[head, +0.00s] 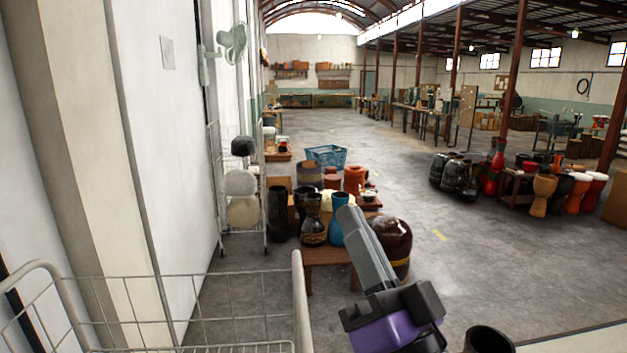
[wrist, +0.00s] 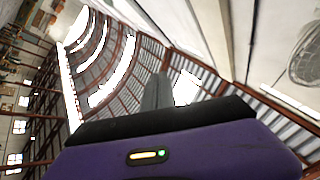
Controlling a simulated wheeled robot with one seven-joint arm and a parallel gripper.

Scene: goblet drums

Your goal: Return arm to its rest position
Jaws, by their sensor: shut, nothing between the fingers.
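My gripper (head: 351,214) shows at the lower middle of the head view, with long grey fingers above a black and purple body. The fingers lie together, shut and empty, and point up and slightly left. They cover part of the goods around the low wooden table behind. In the wrist view my gripper (wrist: 157,80) points at the arched roof, with nothing between its fingers.
A wire cart (head: 190,320) stands at the lower left, beside a white wall (head: 165,130). A low wooden table (head: 325,256) with drums and vases stands ahead, near a blue crate (head: 326,155). Goblet drums (head: 543,194) stand at right. The central floor (head: 430,215) is clear.

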